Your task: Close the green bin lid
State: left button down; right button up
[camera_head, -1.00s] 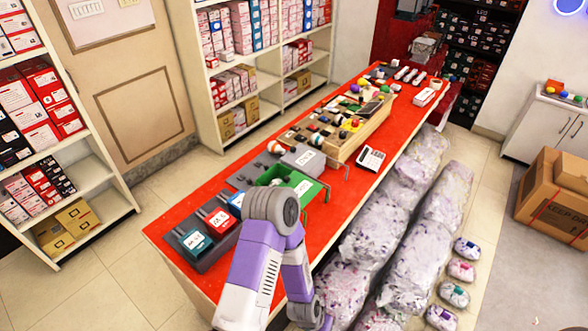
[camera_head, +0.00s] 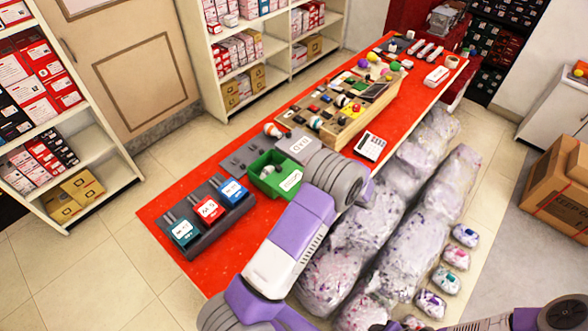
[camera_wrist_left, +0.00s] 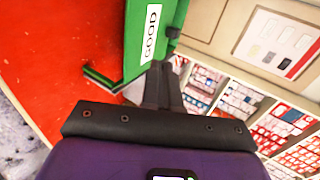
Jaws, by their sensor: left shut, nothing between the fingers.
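The green bin (camera_head: 256,182) stands on the red table in the head view, with its interior and pale contents showing. A pale label (camera_head: 290,180) sits on its green right part. In the left wrist view a green panel (camera_wrist_left: 133,68) with a GOOD label (camera_wrist_left: 150,33) stands close ahead; I cannot tell whether it is the lid or a bin wall. My left gripper (camera_wrist_left: 166,68) is shut and empty, its fingers at or very near the panel's lower right edge; contact is unclear. In the head view my arm hides that gripper. My right gripper is not in view.
A dark rack with several coloured small bins (camera_head: 206,208) stands left of the green bin. A grey BAD bin (camera_head: 300,146) stands just behind it. Beyond are a wooden parts tray (camera_head: 345,128) and a calculator (camera_head: 370,146). Bare red table (camera_head: 240,255) lies in front.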

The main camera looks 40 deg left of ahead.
pick_arm(q)
send_near(280, 170)
jog(key=f, duration=0.1)
jog(key=a+f, duration=0.1)
jog(key=f, duration=0.1)
jog(key=shift+w+a+f, duration=0.25)
jog(key=shift+w+f, duration=0.05)
jog(key=a, duration=0.2)
jog(key=shift+w+a+r, duration=0.1)
jog(key=shift+a, duration=0.2)
jog(key=shift+w+a, duration=0.1)
jog(key=shift+a, duration=0.55)
jog(key=shift+a, duration=0.1)
jog(key=a, duration=0.9)
jog(key=shift+w+a, duration=0.3)
jog(key=shift+w, duration=0.05)
jog(key=shift+a+r, duration=0.1)
jog(key=shift+a, duration=0.05)
